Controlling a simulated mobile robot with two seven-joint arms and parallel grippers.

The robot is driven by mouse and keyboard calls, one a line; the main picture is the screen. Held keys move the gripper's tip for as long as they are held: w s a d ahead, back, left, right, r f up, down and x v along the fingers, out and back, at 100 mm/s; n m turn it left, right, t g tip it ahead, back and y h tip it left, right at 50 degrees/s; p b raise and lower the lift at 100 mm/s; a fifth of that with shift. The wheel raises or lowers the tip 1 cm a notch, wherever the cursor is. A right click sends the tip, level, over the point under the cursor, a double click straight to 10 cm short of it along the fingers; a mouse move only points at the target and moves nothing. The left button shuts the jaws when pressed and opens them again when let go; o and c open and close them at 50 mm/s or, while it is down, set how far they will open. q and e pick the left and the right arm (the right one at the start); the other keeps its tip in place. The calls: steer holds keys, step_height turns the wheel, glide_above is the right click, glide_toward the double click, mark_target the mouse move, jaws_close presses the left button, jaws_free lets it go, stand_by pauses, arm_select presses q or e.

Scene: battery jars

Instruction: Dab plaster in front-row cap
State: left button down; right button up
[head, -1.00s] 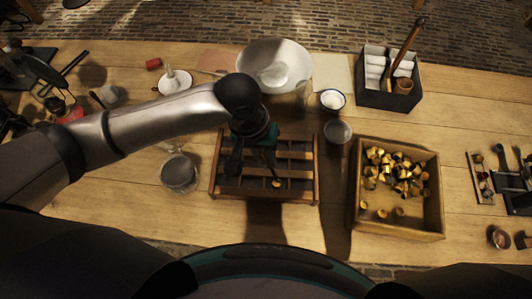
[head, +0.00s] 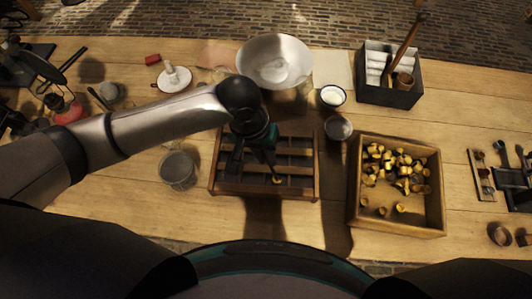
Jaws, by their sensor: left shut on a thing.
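The slatted wooden rack (head: 312,185) stands in the middle of the table. A small brass cap (head: 277,179) shows in its front row. My left gripper (head: 266,158) is over the rack, pointing down just behind the cap. It is shut on a small tool that is dark and mostly hidden by the hand. I cannot tell whether the tool touches the cap or whether plaster is in it. The large white bowl (head: 275,50) behind the rack holds pale material, perhaps the plaster. My right gripper is not in view.
A wooden box (head: 440,195) of loose brass caps stands to the right. A glass jar (head: 177,170) is left of the rack. Small cups (head: 338,128) and a dark tool caddy (head: 402,98) stand behind. The table front left of the rack is clear.

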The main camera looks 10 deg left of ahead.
arm_select(q)
steer(key=shift+f, duration=0.25)
stand_by(0.8)
steer(key=shift+r, duration=0.1)
stand_by(0.7)
steer(key=shift+r+p, duration=3.75)
steer(key=shift+p, duration=1.25)
steer(key=shift+f, duration=0.1)
